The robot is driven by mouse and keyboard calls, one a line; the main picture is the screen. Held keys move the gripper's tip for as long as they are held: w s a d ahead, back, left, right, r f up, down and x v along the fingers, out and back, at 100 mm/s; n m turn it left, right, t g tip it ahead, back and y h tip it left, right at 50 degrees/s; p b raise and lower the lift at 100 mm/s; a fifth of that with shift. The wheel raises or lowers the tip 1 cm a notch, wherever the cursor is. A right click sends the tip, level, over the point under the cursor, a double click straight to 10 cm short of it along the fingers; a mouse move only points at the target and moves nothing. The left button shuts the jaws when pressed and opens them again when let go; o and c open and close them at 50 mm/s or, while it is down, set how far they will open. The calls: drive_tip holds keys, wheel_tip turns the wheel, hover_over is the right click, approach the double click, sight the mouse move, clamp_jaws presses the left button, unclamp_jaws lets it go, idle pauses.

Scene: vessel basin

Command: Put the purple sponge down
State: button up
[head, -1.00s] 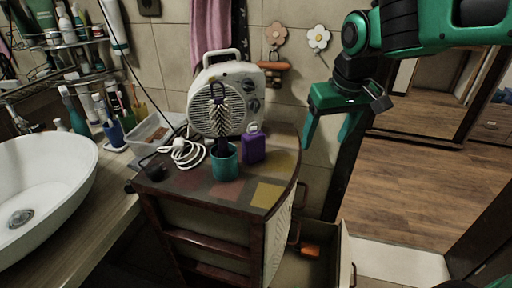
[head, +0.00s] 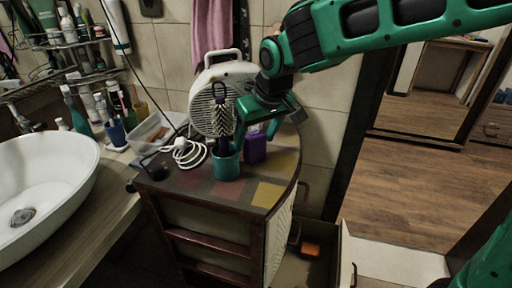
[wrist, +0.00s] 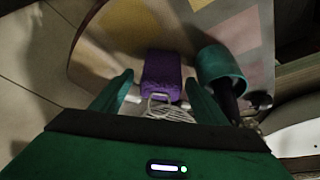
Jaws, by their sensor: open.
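The purple sponge (head: 256,148) stands on the patchwork-topped cabinet (head: 201,190), just right of a teal cup (head: 226,164) holding a dark brush. My gripper (head: 257,129) is open at the sponge, and its fingers partly hide the sponge's upper part in the head view. In the wrist view the sponge (wrist: 162,70) lies between the two spread fingertips (wrist: 158,78), with a gap on each side. A pale loop shows at its near end. The teal cup (wrist: 222,65) is close beside the right finger there.
A white fan heater (head: 222,88) stands behind the cup and sponge. A white cable (head: 188,153) and a clear tray (head: 152,132) are at the left, near the basin (head: 45,185). An open drawer below holds an orange item (head: 310,248). The cabinet's front right top is clear.

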sight(252, 144)
drive_tip(key=x, duration=0.3)
drive_tip(key=shift+w+a+f, duration=0.15)
drive_tip(key=shift+w+f, duration=0.05)
drive_tip(key=shift+f, duration=0.1)
drive_tip(key=shift+r, duration=0.1)
drive_tip(key=c, duration=1.2)
